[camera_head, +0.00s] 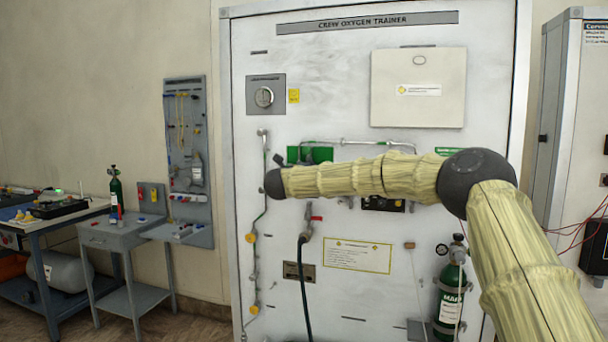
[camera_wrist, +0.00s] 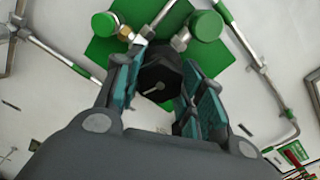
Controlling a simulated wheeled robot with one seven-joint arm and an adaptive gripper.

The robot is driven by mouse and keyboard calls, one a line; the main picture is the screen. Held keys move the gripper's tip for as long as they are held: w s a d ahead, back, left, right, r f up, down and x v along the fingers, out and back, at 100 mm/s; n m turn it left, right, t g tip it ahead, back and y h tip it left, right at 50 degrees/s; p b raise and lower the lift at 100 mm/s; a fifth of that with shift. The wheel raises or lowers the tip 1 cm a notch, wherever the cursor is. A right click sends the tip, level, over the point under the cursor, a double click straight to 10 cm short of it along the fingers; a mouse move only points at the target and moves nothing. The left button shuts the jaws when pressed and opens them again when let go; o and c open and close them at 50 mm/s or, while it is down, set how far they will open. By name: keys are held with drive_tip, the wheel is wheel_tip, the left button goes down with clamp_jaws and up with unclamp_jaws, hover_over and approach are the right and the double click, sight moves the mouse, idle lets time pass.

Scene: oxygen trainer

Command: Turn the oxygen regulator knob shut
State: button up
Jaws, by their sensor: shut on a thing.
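The oxygen regulator knob (camera_wrist: 160,76) is black and faceted, with a pale pointer line on its face. In the wrist view it sits between the two teal-padded fingers of my gripper (camera_wrist: 163,85), which is shut on it. The pointer line slants across the knob's face. Green round knobs (camera_wrist: 103,24) and (camera_wrist: 206,25) stand above it on a green plate (camera_wrist: 98,62). In the head view my arm reaches across the trainer panel (camera_head: 330,110), and my wrist hides the regulator knob and my fingers.
A green plate (camera_head: 309,154) and metal pipes (camera_head: 375,141) show just above my arm. A dark hose (camera_head: 304,285) hangs below. A green oxygen cylinder (camera_head: 451,295) stands at the lower right. A workbench (camera_head: 60,222) and small grey table (camera_head: 112,236) stand to the left.

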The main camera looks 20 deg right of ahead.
drive_tip(key=n, duration=0.4)
drive_tip(key=shift+r+n+p, duration=0.15)
drive_tip(key=shift+n+p, duration=0.15)
drive_tip(key=shift+p, duration=0.1)
drive_tip(key=n+p, duration=0.2)
drive_tip(key=n, duration=0.3)
drive_tip(key=n+p, duration=0.4)
drive_tip(key=n, duration=0.2)
drive_tip(key=shift+r, duration=0.1)
drive_tip(key=n+p, duration=0.3)
drive_tip(key=n, duration=0.1)
drive_tip(key=shift+a+n, duration=0.1)
drive_tip(key=shift+n, duration=0.2)
drive_tip(key=n+p, duration=0.3)
drive_tip(key=n, duration=0.1)
drive_tip(key=shift+n+p, duration=0.3)
drive_tip(key=shift+p, duration=0.05)
drive_tip(key=n+p, duration=0.4)
drive_tip(key=n, duration=0.1)
drive_tip(key=n+p, duration=0.3)
drive_tip(key=n, duration=0.1)
drive_tip(key=shift+n, duration=0.4)
drive_tip(key=n+p, duration=0.1)
drive_tip(key=n, duration=0.1)
drive_tip(key=n+p, duration=0.1)
drive_tip(key=n, duration=0.2)
drive_tip(key=shift+f, duration=0.4)
drive_tip(key=shift+n+p, duration=0.3)
